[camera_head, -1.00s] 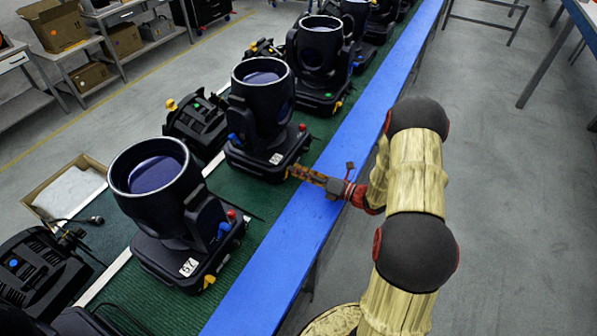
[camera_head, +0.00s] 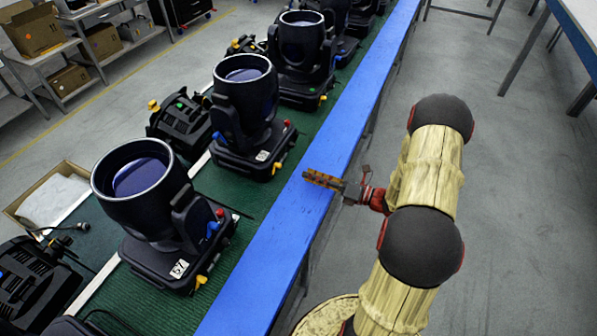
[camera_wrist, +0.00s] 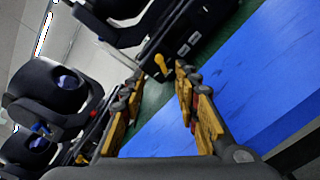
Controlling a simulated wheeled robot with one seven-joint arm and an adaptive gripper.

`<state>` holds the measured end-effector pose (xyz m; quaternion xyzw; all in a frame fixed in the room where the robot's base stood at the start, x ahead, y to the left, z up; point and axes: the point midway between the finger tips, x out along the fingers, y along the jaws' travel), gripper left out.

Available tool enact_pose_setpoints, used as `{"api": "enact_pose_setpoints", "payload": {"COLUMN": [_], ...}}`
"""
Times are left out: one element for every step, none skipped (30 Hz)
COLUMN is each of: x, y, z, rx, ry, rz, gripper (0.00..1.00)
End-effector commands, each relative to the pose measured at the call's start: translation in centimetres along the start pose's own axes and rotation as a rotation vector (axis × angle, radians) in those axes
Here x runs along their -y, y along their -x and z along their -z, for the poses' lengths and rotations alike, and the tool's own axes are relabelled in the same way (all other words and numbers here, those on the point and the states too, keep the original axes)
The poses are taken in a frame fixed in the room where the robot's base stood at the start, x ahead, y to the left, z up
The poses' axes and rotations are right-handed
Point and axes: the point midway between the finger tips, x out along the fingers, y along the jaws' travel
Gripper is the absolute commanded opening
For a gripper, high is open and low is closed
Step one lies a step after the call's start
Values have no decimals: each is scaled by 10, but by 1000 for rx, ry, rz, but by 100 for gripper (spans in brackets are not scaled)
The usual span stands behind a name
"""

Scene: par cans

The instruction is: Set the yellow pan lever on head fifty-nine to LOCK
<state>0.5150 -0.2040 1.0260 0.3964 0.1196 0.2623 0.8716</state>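The nearest moving head (camera_head: 150,240) carries a label that reads 57. The second head (camera_head: 245,110) has a label (camera_head: 262,155) too small to read; I cannot tell whether it is fifty-nine. A yellow lever (camera_head: 277,168) sticks out at the lower right corner of its base, with a red knob (camera_head: 287,123) above. My gripper (camera_head: 306,177) is over the blue rail, right of that base and apart from it. In the wrist view my gripper (camera_wrist: 160,85) is open and empty; a yellow lever (camera_wrist: 161,65) shows beyond the fingertips, its setting unclear.
The blue rail (camera_head: 262,265) edges the green conveyor mat (camera_head: 230,185). More heads (camera_head: 302,60) stand in line behind. Head 57 has its own yellow lever (camera_head: 200,281). A cardboard box (camera_head: 55,190) lies at left. The grey floor right of my arm is open.

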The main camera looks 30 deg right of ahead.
Motion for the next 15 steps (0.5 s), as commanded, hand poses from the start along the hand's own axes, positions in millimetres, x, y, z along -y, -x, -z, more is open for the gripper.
{"api": "enact_pose_setpoints", "payload": {"x": [1,1,0,0,0,0,0,0,0,0,0,0,0,0,0], "y": [7,11,14,16,18,20,21,21,22,22,22,22,22,22,22], "z": [-1,-1,0,0,0,0,0,0,0,0,0,0,0,0,0], "rx": [3,2,1,1,1,1,1,1,0,0,0,0,0,0,0], "ry": [0,0,0,0,0,0,0,0,0,0,0,0,0,0,0], "rz": [2,2,1,1,1,1,1,0,0,0,0,-1,-1,-1,-1], "gripper": [31,31,31,31,31,31,31,31,31,31,31,31,31,31,31]}}
